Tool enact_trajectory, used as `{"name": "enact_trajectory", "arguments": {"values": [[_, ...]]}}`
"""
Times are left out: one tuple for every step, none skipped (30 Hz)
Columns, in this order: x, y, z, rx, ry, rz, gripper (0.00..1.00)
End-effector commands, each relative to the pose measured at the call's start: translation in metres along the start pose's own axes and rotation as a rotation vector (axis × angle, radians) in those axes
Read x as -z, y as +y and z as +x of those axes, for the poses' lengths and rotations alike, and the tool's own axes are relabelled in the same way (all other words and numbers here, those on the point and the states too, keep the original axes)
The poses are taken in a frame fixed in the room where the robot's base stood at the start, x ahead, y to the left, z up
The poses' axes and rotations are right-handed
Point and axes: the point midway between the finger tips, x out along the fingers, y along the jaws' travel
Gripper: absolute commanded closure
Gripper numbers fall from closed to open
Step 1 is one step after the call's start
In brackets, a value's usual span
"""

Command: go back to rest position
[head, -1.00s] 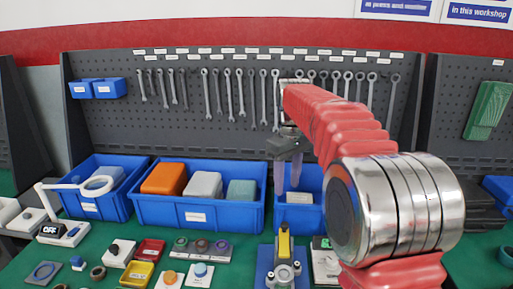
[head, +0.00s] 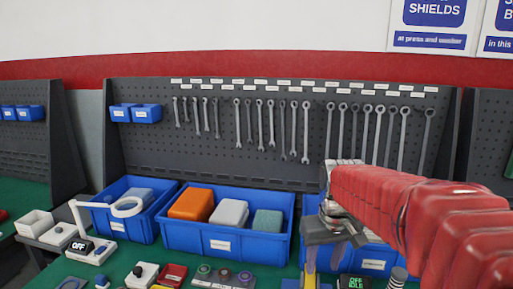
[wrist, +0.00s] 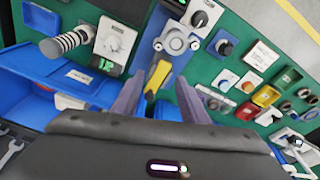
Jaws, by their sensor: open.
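My gripper (head: 325,265) hangs at the end of my red arm in the head view, in front of the right blue bin. In the wrist view my gripper (wrist: 166,95) shows two purple-grey fingers spread apart with nothing between them. Beyond the fingertips is a yellow lever (wrist: 157,76) on a blue-based device, apart from the fingers as far as I can tell. The lower part of the gripper is near the bottom edge of the head view.
A pegboard (head: 230,160) with hanging wrenches stands behind. Blue bins (head: 225,245) with orange, grey and green blocks line the bench. A white ring-shaped lamp (head: 127,207) stands at left. Small switches and trays crowd the green bench (wrist: 225,45).

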Motion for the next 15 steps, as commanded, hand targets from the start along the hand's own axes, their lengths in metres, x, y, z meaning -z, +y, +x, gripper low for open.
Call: {"name": "enact_trajectory", "arguments": {"values": [[-0.009,-0.002,-0.003,-0.001,0.011,0.01,0.6],[-0.015,-0.002,-0.003,-0.002,0.016,0.018,0.6],[-0.021,-0.003,-0.004,-0.003,0.025,0.028,0.6],[-0.026,-0.004,-0.005,-0.004,0.03,0.034,0.6],[-0.031,-0.005,-0.005,-0.004,0.036,0.04,0.6],[-0.037,-0.006,-0.006,-0.005,0.046,0.049,0.6],[-0.043,-0.007,-0.007,-0.005,0.051,0.056,0.6],[-0.048,-0.008,-0.008,-0.006,0.057,0.061,0.6],[-0.054,-0.009,-0.008,-0.007,0.065,0.068,0.6],[-0.059,-0.009,-0.009,-0.007,0.072,0.074,0.6],[-0.064,-0.01,-0.009,-0.007,0.078,0.08,0.6],[-0.07,-0.011,-0.009,-0.008,0.085,0.087,0.6],[-0.075,-0.012,-0.01,-0.008,0.092,0.091,0.6],[-0.08,-0.013,-0.01,-0.008,0.097,0.096,0.6],[-0.086,-0.014,-0.011,-0.009,0.107,0.101,0.6]]}}
